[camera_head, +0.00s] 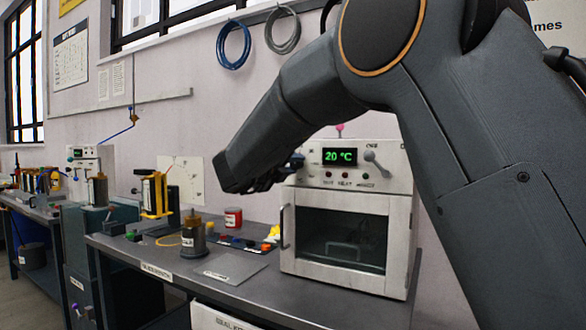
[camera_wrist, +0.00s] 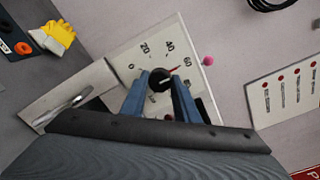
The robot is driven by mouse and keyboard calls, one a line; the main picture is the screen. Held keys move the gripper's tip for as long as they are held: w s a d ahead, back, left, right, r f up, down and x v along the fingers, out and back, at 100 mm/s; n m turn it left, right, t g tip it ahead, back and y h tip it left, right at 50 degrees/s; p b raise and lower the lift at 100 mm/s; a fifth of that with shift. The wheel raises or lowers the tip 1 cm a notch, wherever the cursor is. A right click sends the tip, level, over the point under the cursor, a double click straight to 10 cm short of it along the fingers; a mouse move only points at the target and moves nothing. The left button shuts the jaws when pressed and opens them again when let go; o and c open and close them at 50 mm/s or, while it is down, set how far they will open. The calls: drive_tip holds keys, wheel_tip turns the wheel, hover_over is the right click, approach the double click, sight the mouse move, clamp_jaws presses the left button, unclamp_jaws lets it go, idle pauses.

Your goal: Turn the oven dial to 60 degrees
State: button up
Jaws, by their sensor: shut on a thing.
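The oven (camera_head: 345,225) is a white box on the bench with a green display (camera_head: 340,156) reading 20 °C. In the wrist view the black dial (camera_wrist: 161,79) sits on a white panel with a scale marked 0, 20, 40, 60 and on. A thin red line at the dial runs toward the 60 mark. My gripper (camera_wrist: 162,85) has its two blue fingers on either side of the dial and is shut on it. In the head view my gripper (camera_head: 290,168) is at the oven's upper left, and my arm hides the dial.
A grey lever (camera_head: 375,160) and a pink ball (camera_head: 339,128) are near the oven's top. Left of the oven the bench holds a grey pump with a brown top (camera_head: 193,238), a red can (camera_head: 233,218) and yellow gloves (camera_head: 272,236). The oven door is closed.

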drive_tip(key=o, duration=1.1)
drive_tip(key=shift+c, duration=0.2)
drive_tip(key=v, duration=0.8)
drive_tip(key=shift+w, duration=0.15)
